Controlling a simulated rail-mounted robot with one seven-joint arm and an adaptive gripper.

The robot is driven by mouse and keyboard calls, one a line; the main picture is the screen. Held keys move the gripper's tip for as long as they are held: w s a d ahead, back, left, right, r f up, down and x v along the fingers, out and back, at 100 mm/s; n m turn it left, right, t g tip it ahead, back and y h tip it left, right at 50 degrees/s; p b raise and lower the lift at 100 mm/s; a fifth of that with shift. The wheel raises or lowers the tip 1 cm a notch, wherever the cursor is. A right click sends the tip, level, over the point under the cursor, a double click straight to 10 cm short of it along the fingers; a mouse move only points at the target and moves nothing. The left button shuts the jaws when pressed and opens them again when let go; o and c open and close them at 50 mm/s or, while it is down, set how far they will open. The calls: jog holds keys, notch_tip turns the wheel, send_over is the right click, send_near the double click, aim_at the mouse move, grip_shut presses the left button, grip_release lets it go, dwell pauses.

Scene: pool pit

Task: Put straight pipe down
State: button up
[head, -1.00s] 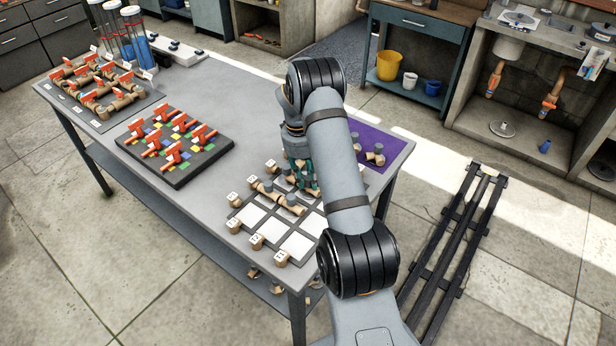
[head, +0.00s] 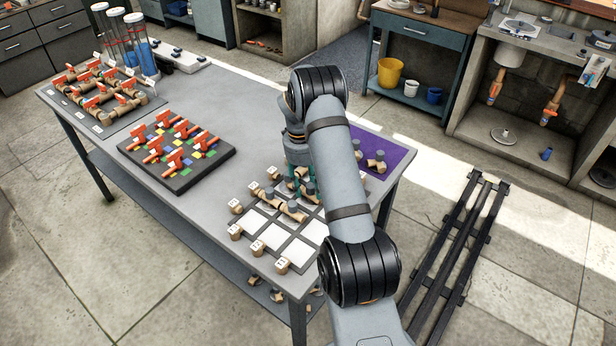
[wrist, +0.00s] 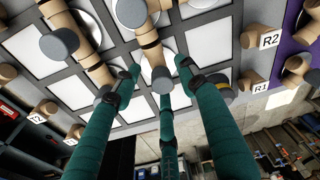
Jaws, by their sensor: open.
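My gripper (head: 298,182) is over the far part of a grid board (head: 272,252) with white squares. In the wrist view, its teal fingers (wrist: 155,85) are spread open around a tan pipe piece (wrist: 150,45) with a grey end (wrist: 161,80). The piece lies on the board between the fingers; no clear grip on it shows. Another line of tan pipe (wrist: 92,62) with grey ends lies beside it to the left. In the head view, joined tan pipes (head: 283,206) lie on the board, and my arm hides part of it.
Labelled tan blocks (head: 257,247) line the board's edges. A purple mat (head: 385,150) with small pipe pieces lies at the table's right end. A dark board with red-handled valves (head: 178,150) stands left. Bare grey table (head: 235,100) is free behind it.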

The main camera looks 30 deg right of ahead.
aim_at(305, 192)
jog(key=shift+w+r+b, duration=0.15)
jog(key=shift+r+b, duration=0.25)
jog(key=shift+r, duration=0.1)
notch_tip(305, 192, up, 11)
jog(key=a+b, duration=0.1)
jog(key=shift+w, duration=0.3)
